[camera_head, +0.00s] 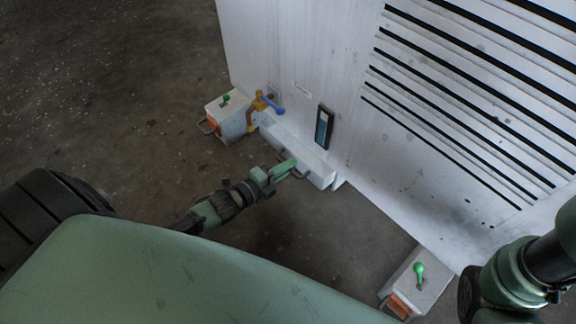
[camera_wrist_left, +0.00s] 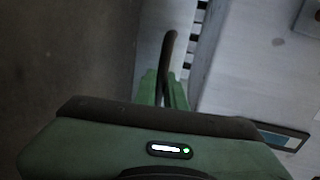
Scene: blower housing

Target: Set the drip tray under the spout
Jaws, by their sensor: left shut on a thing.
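The drip tray (camera_head: 318,173) is a long pale box at the foot of the white housing. Its far end is near the brass spout (camera_head: 257,106), which has a blue lever. I cannot tell whether the tray is directly under the spout's mouth. My left gripper (camera_head: 289,166) is shut on the tray's handle at the tray's front side. In the left wrist view the dark handle bar (camera_wrist_left: 168,55) stands between the green fingers (camera_wrist_left: 164,90). Only my right arm shows at the right edge; its gripper is out of view.
The white housing (camera_head: 345,80) has dark slots and a dark-framed gauge (camera_head: 324,127). A box with a green lever (camera_head: 228,117) stands left of the spout, and another (camera_head: 418,280) stands at lower right. Bare floor (camera_head: 120,90) lies to the left.

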